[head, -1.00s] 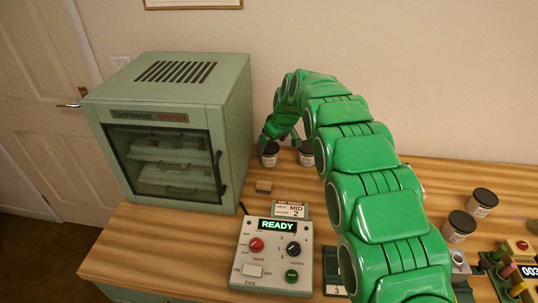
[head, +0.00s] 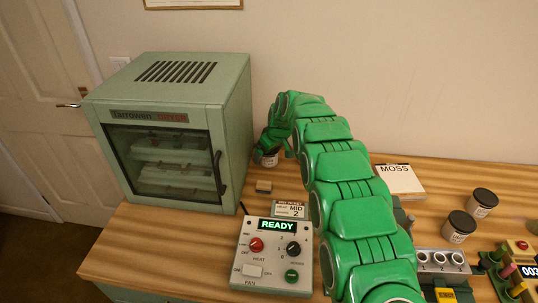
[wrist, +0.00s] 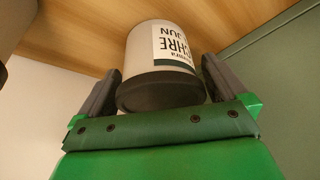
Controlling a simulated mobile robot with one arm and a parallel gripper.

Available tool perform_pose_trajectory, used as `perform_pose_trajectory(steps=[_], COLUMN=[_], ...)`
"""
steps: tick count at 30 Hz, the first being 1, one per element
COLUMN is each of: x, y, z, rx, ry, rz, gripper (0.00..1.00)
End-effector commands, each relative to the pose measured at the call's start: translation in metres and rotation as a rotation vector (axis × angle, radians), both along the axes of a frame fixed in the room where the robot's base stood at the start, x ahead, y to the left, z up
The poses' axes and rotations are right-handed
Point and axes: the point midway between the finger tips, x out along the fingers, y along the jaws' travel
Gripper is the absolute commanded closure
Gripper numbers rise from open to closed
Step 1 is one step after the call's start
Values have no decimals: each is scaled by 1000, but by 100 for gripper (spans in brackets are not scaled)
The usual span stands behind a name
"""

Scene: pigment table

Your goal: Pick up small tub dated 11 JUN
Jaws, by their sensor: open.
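A small white tub with a dark lid (head: 270,160) stands at the back of the table, right of the dryer. In the wrist view the tub (wrist: 163,58) appears upside down between the two fingers of my gripper (wrist: 161,68). Its label shows part of "OCHRE" and "JUN"; the day number is out of sight. My gripper is open, with one finger on each side of the tub; a gap shows at the left, and contact at the right cannot be told. In the head view my gripper (head: 272,143) partly covers the tub.
The green dryer (head: 170,125) stands close on the left. A control box reading READY (head: 273,255) is in front. Right of my arm lie a MOSS card (head: 400,180), two dark-lidded tubs (head: 482,203) (head: 459,226) and a numbered holder (head: 440,262).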

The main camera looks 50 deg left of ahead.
Motion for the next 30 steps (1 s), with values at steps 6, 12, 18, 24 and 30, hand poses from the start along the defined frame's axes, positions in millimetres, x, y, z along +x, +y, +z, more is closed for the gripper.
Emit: perform_pose_trajectory(steps=[6,12,18,24,30], x=[0,0,0,0,0], y=[0,0,0,0,0], z=[0,0,1,2,12], rx=[0,0,1,1,1], ry=[0,0,0,0,-1], rz=[0,0,0,0,2], gripper=[3,34,55,55,55])
